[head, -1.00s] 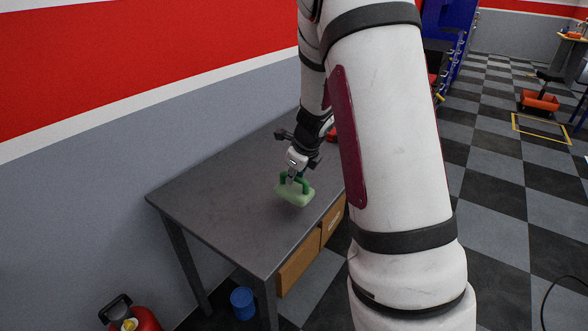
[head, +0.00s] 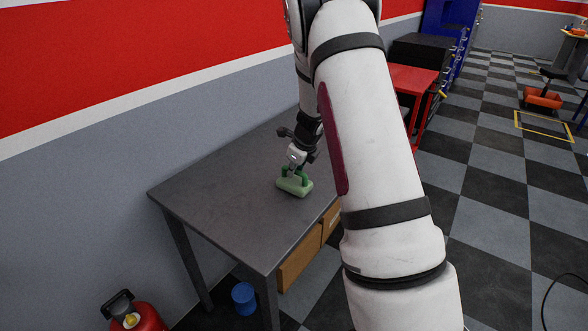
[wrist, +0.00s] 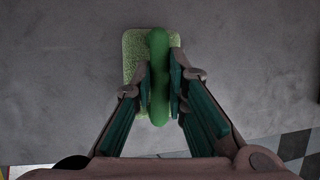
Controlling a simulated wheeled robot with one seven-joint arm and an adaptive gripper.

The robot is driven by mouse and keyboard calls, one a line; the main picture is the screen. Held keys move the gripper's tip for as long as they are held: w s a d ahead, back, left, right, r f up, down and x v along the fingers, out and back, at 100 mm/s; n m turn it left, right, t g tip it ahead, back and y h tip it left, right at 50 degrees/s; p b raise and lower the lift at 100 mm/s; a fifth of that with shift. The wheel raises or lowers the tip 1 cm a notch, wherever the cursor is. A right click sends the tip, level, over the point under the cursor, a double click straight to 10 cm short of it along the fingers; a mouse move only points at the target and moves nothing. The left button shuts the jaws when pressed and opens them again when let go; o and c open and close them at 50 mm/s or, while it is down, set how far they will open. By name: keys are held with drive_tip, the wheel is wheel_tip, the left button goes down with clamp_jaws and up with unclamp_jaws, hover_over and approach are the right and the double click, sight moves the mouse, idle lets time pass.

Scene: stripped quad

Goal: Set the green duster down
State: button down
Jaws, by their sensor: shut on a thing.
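The green duster (head: 294,187) has a pale green block-shaped pad and a darker green handle on top. It is at the grey table (head: 220,217), pad down and level; I cannot tell for sure whether the pad touches the top. My gripper (head: 297,171) is above it with its fingers on the handle. In the wrist view the handle (wrist: 158,50) runs between the two fingers of my gripper (wrist: 161,82), which close on it from both sides. The pad (wrist: 134,62) shows beneath, partly hidden by the handle and fingers.
The table top is bare left and in front of the duster. Drawers (head: 300,262) hang under its right edge. A blue bin (head: 243,298) and a red gas bottle (head: 138,316) stand on the floor. A red table (head: 411,80) is behind my arm.

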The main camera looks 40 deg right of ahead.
drive_tip(key=shift+f, duration=0.1)
drive_tip(key=c, duration=1.6)
unclamp_jaws()
drive_tip(key=d+p+v, duration=0.1)
drive_tip(key=p+v, duration=0.1)
drive_tip(key=v, duration=1)
drive_tip(key=s+a+r+n+y, duration=0.1)
drive_tip(key=s+a+r+n, duration=0.55)
drive_tip(key=a, duration=0.25)
drive_tip(key=s+a+r+n+y, duration=0.2)
drive_tip(key=s+a+r+n, duration=0.35)
drive_tip(key=a+n, duration=0.3)
drive_tip(key=s+a+n, duration=0.2)
drive_tip(key=s+n, duration=0.3)
drive_tip(key=s, duration=0.2)
drive_tip(key=s+a+r+n+g+h, duration=0.1)
drive_tip(key=s+a+n, duration=0.1)
drive_tip(key=s+n, duration=0.4)
drive_tip(key=s+a+n+h, duration=0.1)
drive_tip(key=s+a+n, duration=0.2)
drive_tip(key=s+n, duration=0.2)
drive_tip(key=shift+s+r+n, duration=0.15)
drive_tip(key=shift+s, duration=0.55)
drive_tip(key=shift+s+r+n, duration=0.1)
drive_tip(key=shift+s+n, duration=0.05)
drive_tip(key=shift+s, duration=0.5)
